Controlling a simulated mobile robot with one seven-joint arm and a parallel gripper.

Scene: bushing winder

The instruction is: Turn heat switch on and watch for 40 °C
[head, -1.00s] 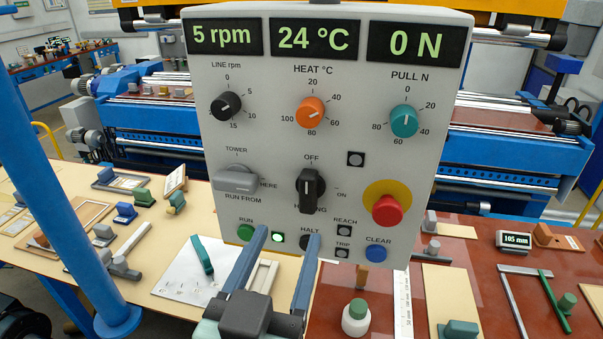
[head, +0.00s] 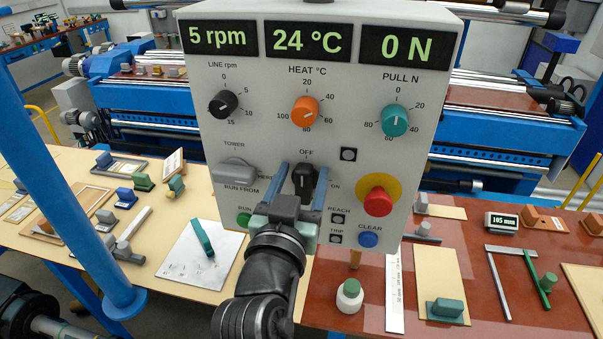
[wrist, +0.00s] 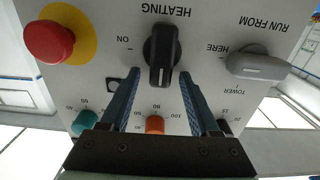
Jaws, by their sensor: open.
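The black heating switch (head: 303,182) is a bar knob on the grey control panel (head: 350,235). Its bar points up to OFF; ON is marked at its right. In the wrist view, which is upside down, the switch (wrist: 161,50) also points to OFF. My gripper (head: 303,168) is open, its two blue fingers either side of the switch in the head view. In the wrist view its fingers (wrist: 159,80) flank the bar's end with gaps; contact cannot be told. The heat display (head: 308,41) reads 24 °C.
The orange heat dial (head: 305,111) is above the switch. The grey run-from switch (head: 233,171) is left of it. The red stop button (head: 377,202) and blue clear button (head: 368,240) are to the right. My gripper hides the lower middle of the panel.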

